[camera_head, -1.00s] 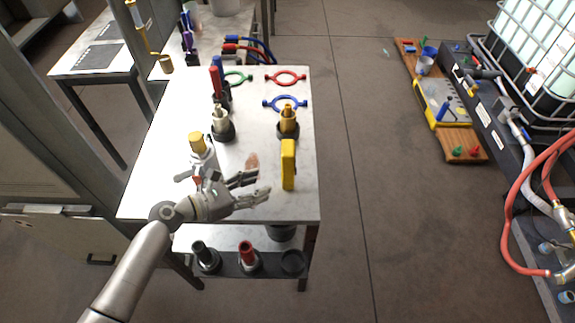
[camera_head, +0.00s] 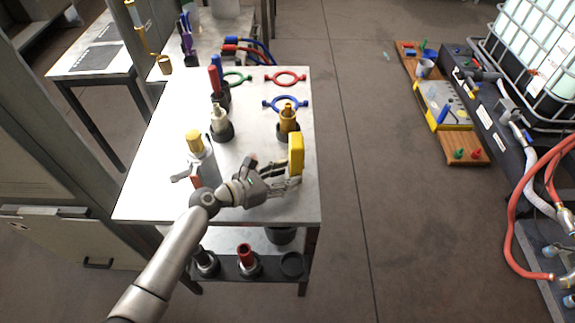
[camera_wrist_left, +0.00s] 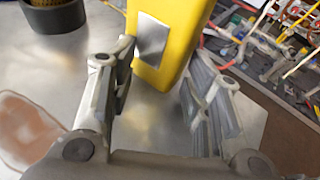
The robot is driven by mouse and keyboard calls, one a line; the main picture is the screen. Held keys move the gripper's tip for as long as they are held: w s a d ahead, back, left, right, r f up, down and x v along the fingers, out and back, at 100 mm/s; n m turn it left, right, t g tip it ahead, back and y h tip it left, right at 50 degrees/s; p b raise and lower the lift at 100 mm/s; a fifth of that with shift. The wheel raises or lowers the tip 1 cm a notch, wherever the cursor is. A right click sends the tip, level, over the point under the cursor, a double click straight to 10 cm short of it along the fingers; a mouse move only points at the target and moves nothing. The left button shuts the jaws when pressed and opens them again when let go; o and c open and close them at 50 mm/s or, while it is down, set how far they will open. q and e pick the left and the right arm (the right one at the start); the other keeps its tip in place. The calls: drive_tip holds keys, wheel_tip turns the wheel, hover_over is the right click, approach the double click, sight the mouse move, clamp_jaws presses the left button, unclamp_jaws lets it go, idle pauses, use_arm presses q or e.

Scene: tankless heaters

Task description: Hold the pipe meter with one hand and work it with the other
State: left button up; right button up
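The yellow block-shaped device (camera_head: 297,149), which I take to be the pipe meter, stands upright at the right part of the white table. My left gripper (camera_head: 290,182) is at its lower end. My right gripper is in neither view.
Red (camera_head: 285,78), blue (camera_head: 285,103) and green rings lie at the back.

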use_arm(q)
drive_tip(key=shift+c, duration=0.4)
clamp_jaws()
drive_tip(key=c, duration=0.8)
unclamp_jaws()
drive_tip(key=o, duration=1.5)
